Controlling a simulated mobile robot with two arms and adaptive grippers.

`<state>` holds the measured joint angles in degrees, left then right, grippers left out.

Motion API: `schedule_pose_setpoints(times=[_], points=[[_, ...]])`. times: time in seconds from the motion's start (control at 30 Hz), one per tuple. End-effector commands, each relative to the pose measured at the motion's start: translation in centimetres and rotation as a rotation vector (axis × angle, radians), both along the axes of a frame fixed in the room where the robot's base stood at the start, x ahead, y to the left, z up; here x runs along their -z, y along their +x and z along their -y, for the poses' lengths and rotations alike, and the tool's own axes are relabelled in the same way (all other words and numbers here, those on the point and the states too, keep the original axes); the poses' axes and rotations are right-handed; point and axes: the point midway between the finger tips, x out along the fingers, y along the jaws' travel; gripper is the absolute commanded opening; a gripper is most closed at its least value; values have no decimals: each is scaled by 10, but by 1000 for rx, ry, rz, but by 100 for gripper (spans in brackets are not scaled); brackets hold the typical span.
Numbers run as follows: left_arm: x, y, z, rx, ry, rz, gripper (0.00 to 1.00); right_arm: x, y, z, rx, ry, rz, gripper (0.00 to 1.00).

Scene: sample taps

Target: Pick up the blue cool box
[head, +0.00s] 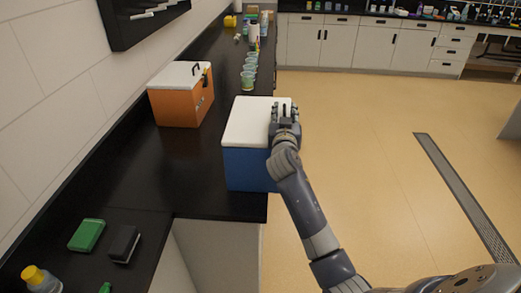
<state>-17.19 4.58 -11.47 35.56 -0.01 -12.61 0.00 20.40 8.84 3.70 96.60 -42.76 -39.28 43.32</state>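The blue cool box (248,170) with a white lid stands on the black counter, close to its right edge. My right gripper (284,106) is at the right side of the box, near the lid's right edge, its fingers pointing away from me. The gripper and wrist hide part of that side, including any handle there. I cannot tell whether the fingers touch or grasp anything. My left gripper is not in view.
An orange cool box (182,104) with a white lid stands behind left. Several clear cups (249,76) line the counter beyond. A green block (87,235), a dark block (123,243) and a yellow-capped bottle (40,278) are at front left. Open floor lies right.

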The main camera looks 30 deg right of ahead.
Motion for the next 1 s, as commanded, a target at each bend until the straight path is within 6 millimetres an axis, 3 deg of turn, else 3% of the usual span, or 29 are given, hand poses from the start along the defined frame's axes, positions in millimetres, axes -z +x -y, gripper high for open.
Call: schedule_pose_setpoints(times=[0.17,0.3,1.0], points=[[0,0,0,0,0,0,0,0,0,0,0,0,0,32],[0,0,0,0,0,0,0,0,0,0,0,0,0,0],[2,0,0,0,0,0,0,-14,0,0,-1,-3,17,0]])
